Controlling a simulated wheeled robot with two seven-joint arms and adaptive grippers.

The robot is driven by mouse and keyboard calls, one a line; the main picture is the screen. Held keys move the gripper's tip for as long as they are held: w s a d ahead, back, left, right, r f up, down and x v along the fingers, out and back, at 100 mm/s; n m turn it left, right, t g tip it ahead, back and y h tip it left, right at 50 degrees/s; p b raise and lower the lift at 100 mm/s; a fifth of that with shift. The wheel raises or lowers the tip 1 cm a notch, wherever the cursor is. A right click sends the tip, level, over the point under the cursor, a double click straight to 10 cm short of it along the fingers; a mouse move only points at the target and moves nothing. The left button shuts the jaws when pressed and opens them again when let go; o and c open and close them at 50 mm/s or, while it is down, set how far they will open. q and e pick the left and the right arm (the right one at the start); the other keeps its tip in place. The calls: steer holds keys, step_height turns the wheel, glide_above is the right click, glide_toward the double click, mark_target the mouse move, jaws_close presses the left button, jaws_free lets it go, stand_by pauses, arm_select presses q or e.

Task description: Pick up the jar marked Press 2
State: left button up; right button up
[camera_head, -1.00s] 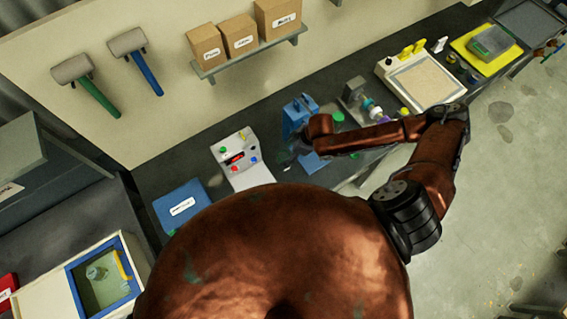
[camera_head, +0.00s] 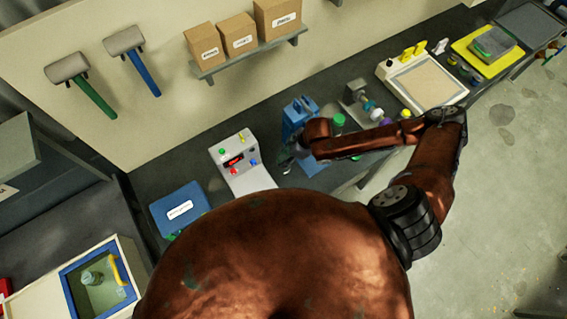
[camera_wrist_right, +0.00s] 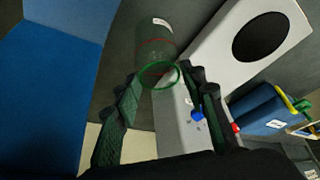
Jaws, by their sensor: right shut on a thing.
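A clear jar (camera_wrist_right: 157,40) with a green rim, red lines and a small white label shows in the right wrist view. The label is too small to read. My right gripper (camera_wrist_right: 160,80) is shut on the jar near its green rim, one finger on each side. In the head view my right gripper (camera_head: 287,160) is over the dark bench, between the blue press and the white control box; the jar is not clear there. I cannot tell whether the jar touches the bench. My left gripper is not in view.
A blue press (camera_head: 297,115) stands right beside my right gripper. A white control box (camera_head: 233,158) with colored buttons is to the left, and a blue labelled box (camera_head: 180,208) is farther left. A white tray device (camera_head: 425,80) stands farther right on the bench.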

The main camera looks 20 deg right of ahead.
jaws_close()
steer(key=shift+r, duration=0.1)
